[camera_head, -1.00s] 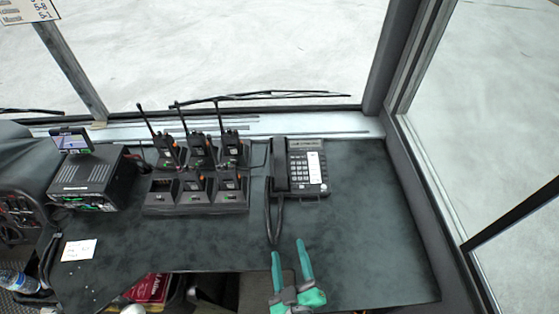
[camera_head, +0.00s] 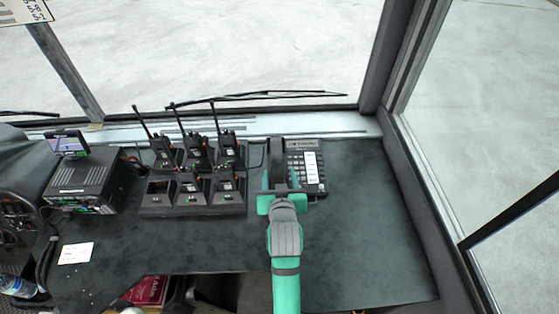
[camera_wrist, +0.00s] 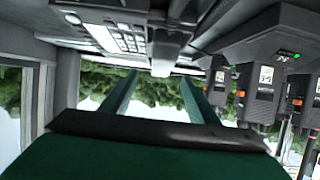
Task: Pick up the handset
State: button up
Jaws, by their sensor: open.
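The black handset (camera_head: 277,152) lies in its cradle along the left side of the desk phone (camera_head: 306,168). My green gripper (camera_head: 279,180) is over the near part of the handset, with one finger on each side of it in the head view. The gripper is open, and my wrist hides the handset's near end and its cord. In the wrist view, the handset (camera_wrist: 170,48) shows end-on beyond the two spread fingers (camera_wrist: 158,88), beside the phone's keypad (camera_wrist: 125,40). I cannot tell whether the fingers touch it.
A charging rack (camera_head: 195,205) with several upright radios stands close to the left of the phone. A black radio unit (camera_head: 82,182) and a white note (camera_head: 76,253) are farther left. The windscreen ledge (camera_head: 345,126) is behind. The desk is clear at right (camera_head: 375,220).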

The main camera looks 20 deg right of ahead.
aim_at(277, 161)
jog(key=x, duration=0.4)
jog(key=shift+w+a, duration=0.3)
jog(key=shift+d+r+x, duration=0.1)
jog(key=shift+x, duration=1.5)
jog(key=shift+d+r+x, duration=0.1)
jog(key=shift+x, duration=1.5)
